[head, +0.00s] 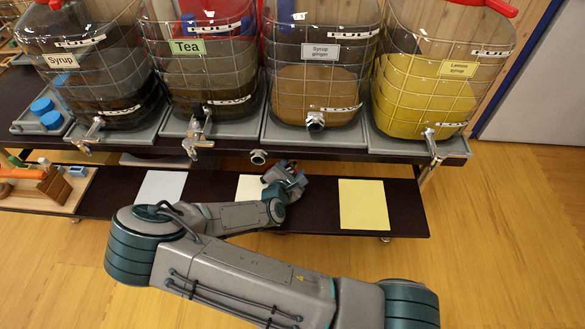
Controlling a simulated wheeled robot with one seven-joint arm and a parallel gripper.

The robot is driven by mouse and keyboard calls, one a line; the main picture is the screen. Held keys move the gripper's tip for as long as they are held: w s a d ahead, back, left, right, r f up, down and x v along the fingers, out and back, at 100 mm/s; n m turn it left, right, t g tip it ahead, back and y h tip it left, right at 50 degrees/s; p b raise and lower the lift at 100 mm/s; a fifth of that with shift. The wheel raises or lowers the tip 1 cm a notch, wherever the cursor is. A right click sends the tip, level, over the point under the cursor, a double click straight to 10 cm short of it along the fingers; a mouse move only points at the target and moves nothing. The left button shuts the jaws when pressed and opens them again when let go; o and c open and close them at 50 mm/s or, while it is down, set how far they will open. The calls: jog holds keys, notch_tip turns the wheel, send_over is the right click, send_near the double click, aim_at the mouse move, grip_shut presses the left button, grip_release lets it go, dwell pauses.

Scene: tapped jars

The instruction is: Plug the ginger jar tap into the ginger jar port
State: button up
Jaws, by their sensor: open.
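The ginger jar (318,90), labelled "Syrup ginger", stands third from left on the rack and holds brown liquid. Its port (315,122) is a short round metal fitting low on the front, with no tap on it. My gripper (290,178) is open over the lower shelf, below and left of the port and apart from it. A small round-ended metal piece (258,157) shows just beyond my gripper, below the tray edge; I cannot tell whether it is the ginger jar tap. My wrist hides part of the shelf there.
Syrup (90,95), Tea (215,85) and Lemon syrup (425,95) jars stand beside it, each with a tap sticking out in front. The lower shelf (318,215) carries paper sheets, including a yellow one (364,204), and a wooden toy tray at left. Floor at right is clear.

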jog(key=shift+w, duration=0.15)
jog(key=shift+c, duration=0.2)
grip_shut()
jog(key=shift+s, duration=0.35)
dwell(0.4)
jog(key=shift+s+f+p, duration=0.2)
jog(key=shift+s+p, duration=0.35)
jog(key=shift+s, duration=0.6)
